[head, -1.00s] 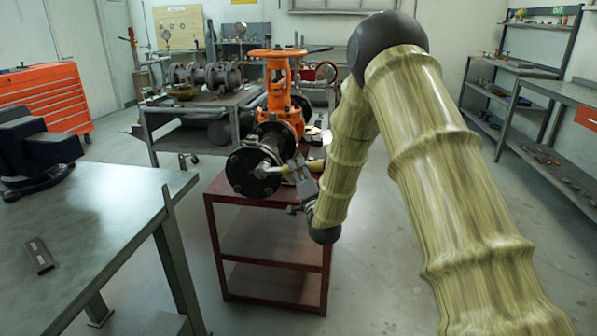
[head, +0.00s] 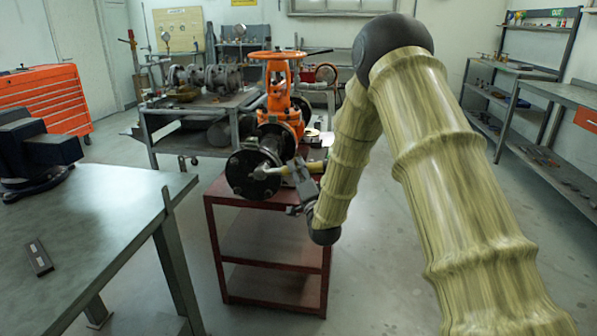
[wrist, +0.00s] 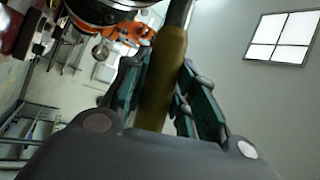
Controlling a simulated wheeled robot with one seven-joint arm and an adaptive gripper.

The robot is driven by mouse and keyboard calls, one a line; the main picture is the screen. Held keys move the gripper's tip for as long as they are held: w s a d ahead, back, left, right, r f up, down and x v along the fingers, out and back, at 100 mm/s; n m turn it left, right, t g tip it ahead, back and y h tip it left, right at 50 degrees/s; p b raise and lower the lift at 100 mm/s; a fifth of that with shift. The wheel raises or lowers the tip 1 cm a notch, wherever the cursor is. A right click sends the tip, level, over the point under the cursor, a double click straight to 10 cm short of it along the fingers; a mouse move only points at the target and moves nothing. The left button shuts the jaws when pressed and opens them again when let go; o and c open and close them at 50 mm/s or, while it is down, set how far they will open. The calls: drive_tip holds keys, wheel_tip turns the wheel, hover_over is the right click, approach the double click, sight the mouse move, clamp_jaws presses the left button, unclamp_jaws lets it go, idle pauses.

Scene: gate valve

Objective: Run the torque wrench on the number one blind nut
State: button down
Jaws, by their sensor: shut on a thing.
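The orange gate valve (head: 277,90) stands on the red cart, with a dark round blind flange (head: 246,184) facing me and bolts around its rim. My gripper (head: 300,172) is shut on the yellowish handle of the torque wrench (head: 280,170), just right of the flange. In the wrist view, the handle (wrist: 164,85) runs between both fingers of my gripper (wrist: 165,88); the wrench head is out of view.
The red cart (head: 265,242) has a lower shelf. A grey workbench (head: 95,215) with a vise (head: 35,150) stands at left. Behind is a table (head: 185,112) of flanged parts. Shelving (head: 545,90) stands at right, with clear floor between.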

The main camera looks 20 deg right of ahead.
drive_tip(key=shift+w+d+r, duration=0.1)
drive_tip(key=shift+w+d, duration=0.25)
drive_tip(key=shift+w, duration=0.1)
drive_tip(key=shift+w+d+b, duration=0.2)
drive_tip(key=shift+w+d, duration=0.25)
drive_tip(key=shift+w, duration=0.15)
drive_tip(key=shift+w+d+b, duration=0.2)
drive_tip(key=shift+w+d, duration=0.2)
drive_tip(key=shift+w, duration=0.2)
idle(1.6)
drive_tip(key=shift+w+d+r, duration=0.1)
drive_tip(key=shift+w, duration=0.05)
idle(0.9)
drive_tip(key=shift+s, duration=0.2)
idle(1.0)
